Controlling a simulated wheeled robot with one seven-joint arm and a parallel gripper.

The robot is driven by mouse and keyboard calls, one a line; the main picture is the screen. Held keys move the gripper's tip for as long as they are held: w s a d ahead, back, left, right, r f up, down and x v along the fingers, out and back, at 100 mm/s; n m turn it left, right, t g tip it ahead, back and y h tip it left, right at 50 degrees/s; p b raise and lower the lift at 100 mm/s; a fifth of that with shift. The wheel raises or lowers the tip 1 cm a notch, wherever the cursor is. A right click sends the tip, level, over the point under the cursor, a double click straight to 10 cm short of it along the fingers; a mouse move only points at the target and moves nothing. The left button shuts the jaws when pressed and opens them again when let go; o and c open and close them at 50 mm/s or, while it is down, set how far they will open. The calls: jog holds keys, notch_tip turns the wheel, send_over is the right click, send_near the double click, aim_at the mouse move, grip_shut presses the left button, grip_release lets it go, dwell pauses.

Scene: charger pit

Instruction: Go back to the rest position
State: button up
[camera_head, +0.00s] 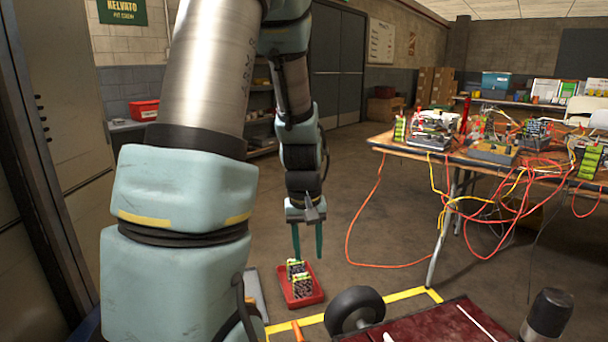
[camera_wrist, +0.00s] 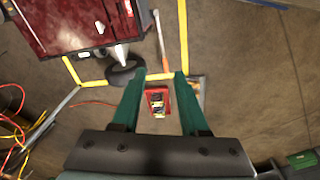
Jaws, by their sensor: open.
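My gripper (camera_head: 308,241) hangs down in the head view with its two green fingers apart. It is open and empty. In the wrist view the gripper (camera_wrist: 157,78) also shows with its fingers spread and nothing between them. Below it, a small red tray (camera_head: 316,296) stands on the floor with green and black blocks (camera_head: 300,282) in it. The wrist view shows the red tray (camera_wrist: 168,97) well beneath the fingers, apart from them.
A table (camera_head: 480,165) with devices and hanging red and yellow cables (camera_head: 400,264) stands at the right. A dark red surface (camera_head: 440,325) with a black wheel (camera_head: 354,309) is at the lower right. Yellow tape (camera_head: 404,294) marks the floor. Open floor lies behind the gripper.

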jog(key=s+a+r+m, duration=0.2)
jog(key=s+a+r, duration=0.2)
jog(key=s+a, duration=0.25)
notch_tip(320, 180, up, 20)
jog(key=a+p, duration=0.1)
jog(key=p, duration=1.8)
jog(key=shift+t+p, duration=0.35)
jog(key=shift+t, duration=0.05)
jog(key=shift+a+f, duration=0.1)
jog(key=shift+f, duration=0.05)
